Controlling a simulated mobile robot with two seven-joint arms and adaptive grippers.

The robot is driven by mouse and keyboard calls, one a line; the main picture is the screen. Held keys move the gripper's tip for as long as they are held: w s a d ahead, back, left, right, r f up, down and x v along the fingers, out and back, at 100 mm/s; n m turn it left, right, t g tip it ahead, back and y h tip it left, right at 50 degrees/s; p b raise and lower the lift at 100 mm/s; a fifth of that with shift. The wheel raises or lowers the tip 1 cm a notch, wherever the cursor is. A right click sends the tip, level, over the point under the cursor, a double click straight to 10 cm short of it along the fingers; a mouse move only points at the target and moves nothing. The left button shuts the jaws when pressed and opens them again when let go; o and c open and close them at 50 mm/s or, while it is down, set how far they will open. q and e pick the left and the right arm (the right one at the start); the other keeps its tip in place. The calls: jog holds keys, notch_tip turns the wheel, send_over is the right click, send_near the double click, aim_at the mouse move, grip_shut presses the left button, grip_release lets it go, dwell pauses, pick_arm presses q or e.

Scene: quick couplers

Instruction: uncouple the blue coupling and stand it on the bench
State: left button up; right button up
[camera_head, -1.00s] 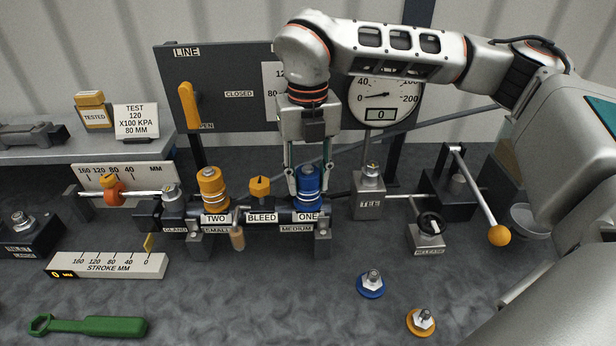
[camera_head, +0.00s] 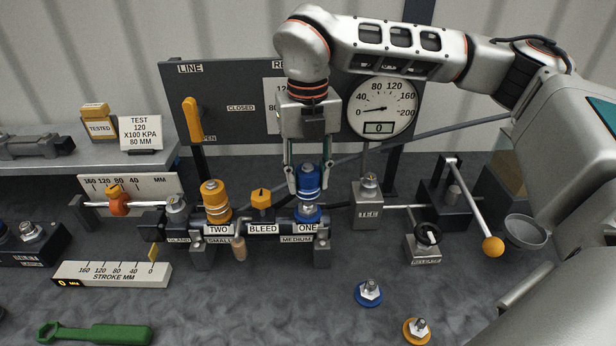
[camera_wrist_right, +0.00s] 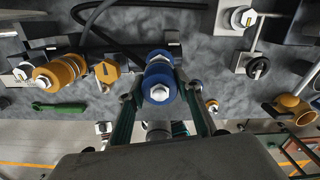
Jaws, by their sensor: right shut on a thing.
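The blue coupling (camera_head: 309,182) is upright above the port labelled ONE, with a blue ring (camera_head: 308,214) on the port below it. A pale band shows between the two; I cannot tell if they are fully apart. My right gripper (camera_head: 308,190) comes from above and is shut on the coupling, one finger on each side. In the right wrist view the blue coupling (camera_wrist_right: 159,82) with its silver hex end sits between the fingertips (camera_wrist_right: 160,96), with more blue behind it. My left gripper is in neither view.
An orange coupling (camera_head: 214,198) stands at port TWO, and the yellow bleed knob (camera_head: 261,198) is between the ports. A blue-based fitting (camera_head: 369,292) and an orange-based fitting (camera_head: 417,330) stand on the bench (camera_head: 260,300). The front middle is clear. A ball-ended lever (camera_head: 492,246) is at right.

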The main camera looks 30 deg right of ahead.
jog(key=shift+r, duration=0.3)
jog(key=shift+r+p, duration=1.55)
jog(key=shift+r, duration=0.45)
